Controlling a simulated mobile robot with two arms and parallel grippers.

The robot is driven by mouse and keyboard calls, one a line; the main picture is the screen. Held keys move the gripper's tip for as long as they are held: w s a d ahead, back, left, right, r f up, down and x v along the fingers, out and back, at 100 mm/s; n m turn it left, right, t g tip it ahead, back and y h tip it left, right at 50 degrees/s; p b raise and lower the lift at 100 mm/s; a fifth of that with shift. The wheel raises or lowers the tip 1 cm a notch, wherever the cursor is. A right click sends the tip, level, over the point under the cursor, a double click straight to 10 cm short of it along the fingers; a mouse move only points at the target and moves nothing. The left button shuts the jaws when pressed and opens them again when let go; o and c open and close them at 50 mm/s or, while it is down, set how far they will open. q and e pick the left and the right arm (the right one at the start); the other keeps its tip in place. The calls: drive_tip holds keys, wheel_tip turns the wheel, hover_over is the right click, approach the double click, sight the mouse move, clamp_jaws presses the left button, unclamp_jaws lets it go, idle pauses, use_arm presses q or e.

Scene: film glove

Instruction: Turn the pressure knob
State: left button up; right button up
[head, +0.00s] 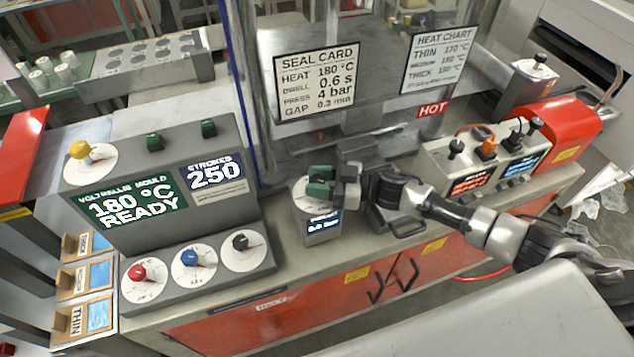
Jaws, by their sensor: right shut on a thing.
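The pressure unit (321,227) is a small grey box with a round white dial on its sloped top and a blue display that seems to read 0.0 bar. It stands on the bench in front of the clear guard. My left gripper is not in view.
The seal card (317,80) on the guard lists press 4 bar. A grey console (160,185) with yellow, red, blue and black knobs stands left.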

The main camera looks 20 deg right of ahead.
drive_tip(key=n+g+b, duration=0.2)
drive_tip(key=g, duration=0.1)
drive_tip(key=n+g+y+b, duration=0.1)
drive_tip(key=n+g+b, duration=0.1)
drive_tip(key=g, duration=0.1)
drive_tip(key=n+g+b, duration=0.2)
drive_tip(key=shift+f+g+y+b, duration=0.25)
drive_tip(key=shift+g+y+b, duration=0.05)
drive_tip(key=shift+g, duration=0.1)
drive_tip(key=shift+r+n+g+b, duration=0.2)
drive_tip(key=shift+n+g+b, duration=0.85)
drive_tip(key=shift+g, duration=0.55)
drive_tip(key=o, duration=0.9)
